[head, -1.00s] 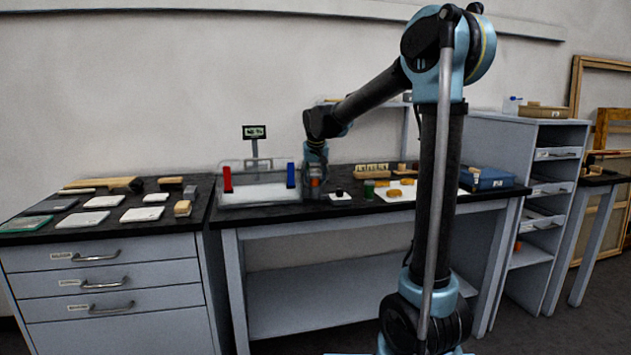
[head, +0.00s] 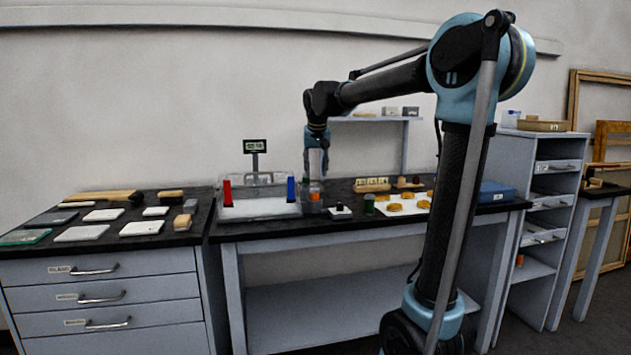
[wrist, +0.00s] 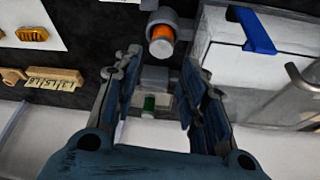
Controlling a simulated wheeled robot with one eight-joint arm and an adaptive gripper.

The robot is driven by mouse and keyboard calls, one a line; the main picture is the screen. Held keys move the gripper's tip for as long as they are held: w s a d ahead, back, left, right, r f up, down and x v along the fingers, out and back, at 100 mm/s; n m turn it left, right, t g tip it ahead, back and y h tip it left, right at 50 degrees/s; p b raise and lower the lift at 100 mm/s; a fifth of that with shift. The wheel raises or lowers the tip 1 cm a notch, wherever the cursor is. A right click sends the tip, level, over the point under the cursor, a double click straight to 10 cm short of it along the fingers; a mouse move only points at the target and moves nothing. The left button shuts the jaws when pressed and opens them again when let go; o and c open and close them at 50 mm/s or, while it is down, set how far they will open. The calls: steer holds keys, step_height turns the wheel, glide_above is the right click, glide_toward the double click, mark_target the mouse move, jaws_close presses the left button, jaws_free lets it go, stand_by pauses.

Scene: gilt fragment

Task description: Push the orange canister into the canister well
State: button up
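The orange canister (head: 314,197) stands at the right end of the clear-walled chamber (head: 258,208). In the wrist view the canister (wrist: 161,33) shows an orange band and a pale end, with a grey cylindrical holder, seemingly the canister well (wrist: 168,17), around its far part. How deep it sits is hard to tell. My gripper (head: 316,172) is above the canister in the head view, pointing down. In the wrist view my gripper (wrist: 161,58) has its two fingers spread with a gap between them. Nothing is held, and the canister is beyond the fingertips.
A blue upright piece (head: 291,190) and a red one (head: 227,192) stand on the chamber. A small white block with a black knob (head: 340,211), a green jar (head: 369,203) and a white sheet with gilt fragments (head: 405,205) lie to the right. A display (head: 255,147) stands behind.

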steer(key=shift+s+d+r, duration=0.1)
steer(key=shift+s+r, duration=0.2)
steer(key=shift+r, duration=0.35)
steer(key=s+d+f+g, duration=0.1)
steer(key=s+d+f, duration=0.5)
steer(key=s+d, duration=0.25)
steer(key=s+d+f, duration=0.5)
steer(key=s+d, duration=0.3)
steer(key=s, duration=0.1)
steer(key=s+d+f, duration=0.3)
steer(key=s+f, duration=0.6)
steer(key=s+d+f+m+g, duration=0.1)
steer(key=s+d+f, duration=0.3)
steer(key=s+f, duration=0.5)
steer(key=shift+s+h, duration=0.3)
steer(key=shift+s, duration=0.05)
steer(key=shift+f, duration=0.1)
steer(key=shift+w+f, duration=0.2)
steer(key=shift+w, duration=0.3)
